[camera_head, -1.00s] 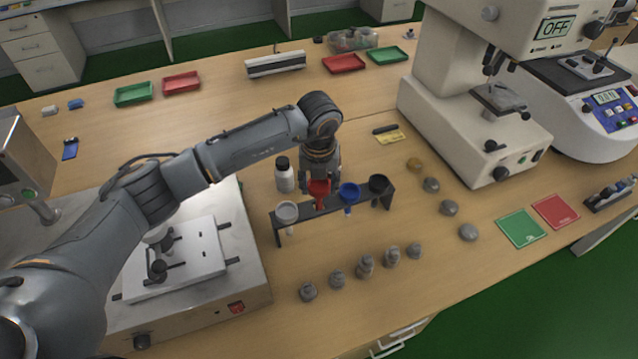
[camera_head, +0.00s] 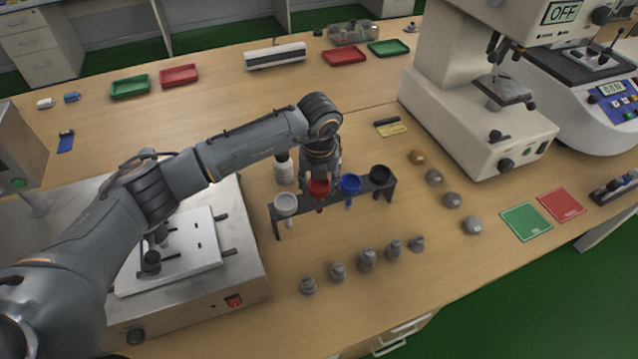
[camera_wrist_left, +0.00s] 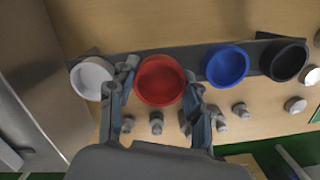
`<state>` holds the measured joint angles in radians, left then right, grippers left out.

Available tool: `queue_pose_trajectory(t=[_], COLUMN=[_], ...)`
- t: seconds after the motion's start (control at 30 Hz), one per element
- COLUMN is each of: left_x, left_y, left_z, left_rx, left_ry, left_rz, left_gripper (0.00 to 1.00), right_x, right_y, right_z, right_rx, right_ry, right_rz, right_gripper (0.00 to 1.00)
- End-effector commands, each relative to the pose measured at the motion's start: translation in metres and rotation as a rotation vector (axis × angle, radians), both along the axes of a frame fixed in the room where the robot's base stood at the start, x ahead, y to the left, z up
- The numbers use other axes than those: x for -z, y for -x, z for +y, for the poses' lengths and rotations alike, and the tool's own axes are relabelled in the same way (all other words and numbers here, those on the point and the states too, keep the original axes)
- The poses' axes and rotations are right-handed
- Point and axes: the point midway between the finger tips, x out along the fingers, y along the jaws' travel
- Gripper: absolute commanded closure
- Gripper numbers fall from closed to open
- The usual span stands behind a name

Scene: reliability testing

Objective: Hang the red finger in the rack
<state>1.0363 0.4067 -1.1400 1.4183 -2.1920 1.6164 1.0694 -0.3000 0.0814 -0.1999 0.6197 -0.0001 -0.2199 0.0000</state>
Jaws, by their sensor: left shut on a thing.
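The red finger (camera_head: 318,188) is a red cup with a stem, in the rack's row between the white and blue ones. My left gripper (camera_head: 319,172) is shut on it from above and behind. In the left wrist view the red finger (camera_wrist_left: 160,80) lies between the two fingers of my left gripper (camera_wrist_left: 160,92). The dark rack (camera_head: 333,203) holds a white cup (camera_head: 286,203), a blue cup (camera_head: 349,184) and a black cup (camera_head: 380,174). Whether the red stem is fully seated in its slot is hard to tell. My right gripper is not in view.
Several grey weights (camera_head: 366,260) stand in front of the rack. A metal machine (camera_head: 190,290) is at left and a large tester (camera_head: 470,120) at right. Bare table lies between rack and weights.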

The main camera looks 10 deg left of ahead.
Motion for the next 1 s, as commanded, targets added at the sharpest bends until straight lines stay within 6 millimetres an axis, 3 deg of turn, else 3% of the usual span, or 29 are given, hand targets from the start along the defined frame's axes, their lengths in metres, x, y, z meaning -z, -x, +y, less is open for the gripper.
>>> queue_pose_trajectory(t=[1.0], left_x=[0.012], left_y=[0.0], left_z=[0.0], left_rx=[0.0], left_ry=[0.001], left_rz=[-0.001], left_gripper=[0.84], right_x=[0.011], right_y=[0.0], right_z=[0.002], right_rx=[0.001], right_ry=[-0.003], right_rz=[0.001], right_gripper=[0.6])
